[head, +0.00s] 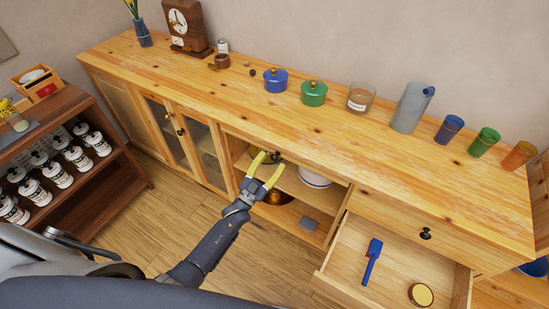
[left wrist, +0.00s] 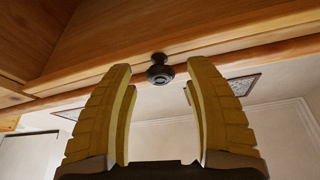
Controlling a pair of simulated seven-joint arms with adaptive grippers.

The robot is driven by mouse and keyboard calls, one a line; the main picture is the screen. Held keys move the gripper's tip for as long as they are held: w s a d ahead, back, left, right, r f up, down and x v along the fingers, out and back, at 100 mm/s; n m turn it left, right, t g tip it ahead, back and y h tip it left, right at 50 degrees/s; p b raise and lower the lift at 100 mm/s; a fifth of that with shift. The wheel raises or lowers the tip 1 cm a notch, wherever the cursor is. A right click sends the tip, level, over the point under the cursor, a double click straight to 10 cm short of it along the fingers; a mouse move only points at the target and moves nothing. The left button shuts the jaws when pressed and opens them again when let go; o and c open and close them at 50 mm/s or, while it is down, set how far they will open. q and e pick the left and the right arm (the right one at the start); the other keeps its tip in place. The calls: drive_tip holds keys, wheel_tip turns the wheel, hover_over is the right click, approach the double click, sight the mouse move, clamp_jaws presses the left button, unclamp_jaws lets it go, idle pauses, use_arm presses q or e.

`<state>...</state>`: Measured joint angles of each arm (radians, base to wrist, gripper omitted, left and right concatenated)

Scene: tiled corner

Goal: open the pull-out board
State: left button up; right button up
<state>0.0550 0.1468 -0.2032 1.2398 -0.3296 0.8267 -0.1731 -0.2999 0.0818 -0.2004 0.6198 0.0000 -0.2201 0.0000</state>
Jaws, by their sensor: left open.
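My left gripper (head: 271,161) has yellow fingers spread open and empty, in front of the open cabinet section below the countertop. A dark round knob (left wrist: 160,71) shows on a wooden edge in the left wrist view, just beyond and roughly midway between the two fingertips (left wrist: 157,75). I see no finger closed on it. In the head view a small dark knob (head: 274,157) shows between the fingertips. The pull-out board's outline cannot be told apart clearly from the wood around it. My right gripper is not in view.
An open drawer (head: 345,245) juts out at the right, holding a blue tool (head: 372,262) and a round tin (head: 420,295). The countertop (head: 210,85) carries pots, cups and a clock (head: 186,25). A bottle shelf (head: 120,180) stands left. Floor (head: 165,205) is clear between.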

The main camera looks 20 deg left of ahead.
use_arm(q)
drive_tip(key=shift+x, duration=0.85)
drive_tip(key=shift+c, duration=0.4)
clamp_jaws()
